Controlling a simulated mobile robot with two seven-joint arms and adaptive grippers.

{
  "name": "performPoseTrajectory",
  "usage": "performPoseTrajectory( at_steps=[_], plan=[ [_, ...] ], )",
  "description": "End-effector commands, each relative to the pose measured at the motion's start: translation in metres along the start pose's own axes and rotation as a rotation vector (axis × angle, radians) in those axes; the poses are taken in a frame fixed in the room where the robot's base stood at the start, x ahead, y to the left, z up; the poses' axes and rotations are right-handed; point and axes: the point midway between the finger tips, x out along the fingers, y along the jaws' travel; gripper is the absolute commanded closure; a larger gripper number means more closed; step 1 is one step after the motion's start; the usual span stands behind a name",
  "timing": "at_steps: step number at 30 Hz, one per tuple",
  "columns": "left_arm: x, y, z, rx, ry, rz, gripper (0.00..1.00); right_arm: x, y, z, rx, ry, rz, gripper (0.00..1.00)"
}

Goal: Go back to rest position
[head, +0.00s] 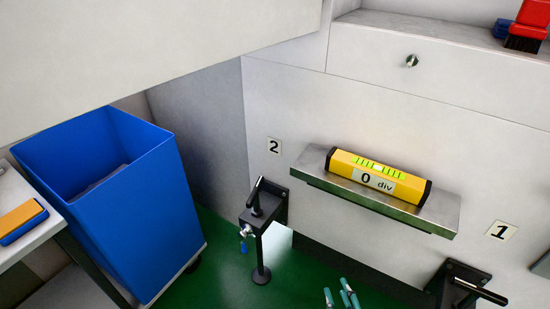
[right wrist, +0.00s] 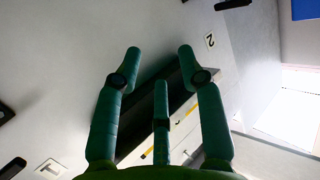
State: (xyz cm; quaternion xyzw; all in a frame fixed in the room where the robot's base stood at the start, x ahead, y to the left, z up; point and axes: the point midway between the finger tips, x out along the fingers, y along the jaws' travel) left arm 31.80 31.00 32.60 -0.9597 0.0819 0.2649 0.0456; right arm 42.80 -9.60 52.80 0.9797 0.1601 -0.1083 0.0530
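My right gripper (head: 341,297) shows at the bottom edge of the head view as several teal fingertips above the green floor. In the right wrist view its fingers (right wrist: 160,62) stand apart with nothing held between them, so it is open and empty. A yellow level (head: 378,177) marked "0 div" lies on a metal shelf (head: 445,222) above and to the right of the gripper in the head view. My left gripper is not in view.
A blue bin (head: 150,215) stands at the left, beside a table edge (head: 32,236) with a yellow-and-blue block (head: 20,218). Black clamps stick out near label 2 (head: 265,205) and label 1 (head: 465,285). A red brush (head: 530,22) lies on the ledge at upper right.

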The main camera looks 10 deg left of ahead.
Motion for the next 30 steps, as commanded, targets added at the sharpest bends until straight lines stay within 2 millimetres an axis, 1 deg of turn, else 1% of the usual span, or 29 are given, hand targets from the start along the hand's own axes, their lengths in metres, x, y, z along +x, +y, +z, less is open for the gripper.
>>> performPoseTrajectory(
  at_steps=[1,2,3,5,6,8,9,11,12,14,15,18,21,24,30],
  plan=[
    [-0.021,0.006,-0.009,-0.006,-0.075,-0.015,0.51,-0.011,0.004,0.012,0.006,-0.11,0.003,0.6],
    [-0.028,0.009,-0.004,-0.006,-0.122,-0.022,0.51,-0.016,0.005,0.03,0.01,-0.174,0.005,0.6],
    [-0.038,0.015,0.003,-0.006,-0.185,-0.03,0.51,-0.026,0.007,0.052,0.016,-0.256,0.008,0.6],
    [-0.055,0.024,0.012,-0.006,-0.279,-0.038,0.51,-0.046,0.009,0.085,0.026,-0.383,0.012,0.6],
    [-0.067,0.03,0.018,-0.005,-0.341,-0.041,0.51,-0.063,0.01,0.105,0.034,-0.465,0.015,0.6],
    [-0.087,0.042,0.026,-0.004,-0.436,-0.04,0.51,-0.093,0.01,0.133,0.047,-0.592,0.02,0.6],
    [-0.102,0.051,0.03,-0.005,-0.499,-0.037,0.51,-0.116,0.011,0.15,0.055,-0.675,0.022,0.6],
    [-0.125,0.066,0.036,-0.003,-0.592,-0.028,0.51,-0.153,0.01,0.171,0.069,-0.797,0.027,0.6],
    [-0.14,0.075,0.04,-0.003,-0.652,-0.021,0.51,-0.179,0.009,0.183,0.079,-0.876,0.03,0.6],
    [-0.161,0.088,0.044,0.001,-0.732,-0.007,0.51,-0.217,0.007,0.198,0.093,-0.981,0.033,0.6],
    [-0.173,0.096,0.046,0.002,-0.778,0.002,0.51,-0.239,0.006,0.204,0.102,-1.041,0.035,0.6],
    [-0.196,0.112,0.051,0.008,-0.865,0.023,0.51,-0.283,0.002,0.216,0.118,-1.156,0.037,0.6],
    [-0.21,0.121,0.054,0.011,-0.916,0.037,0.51,-0.31,-0.001,0.222,0.128,-1.223,0.039,0.6],
    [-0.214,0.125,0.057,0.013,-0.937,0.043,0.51,-0.322,-0.002,0.226,0.132,-1.251,0.04,0.6],
    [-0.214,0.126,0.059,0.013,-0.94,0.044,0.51,-0.323,-0.003,0.228,0.132,-1.254,0.04,0.6]
  ],
)
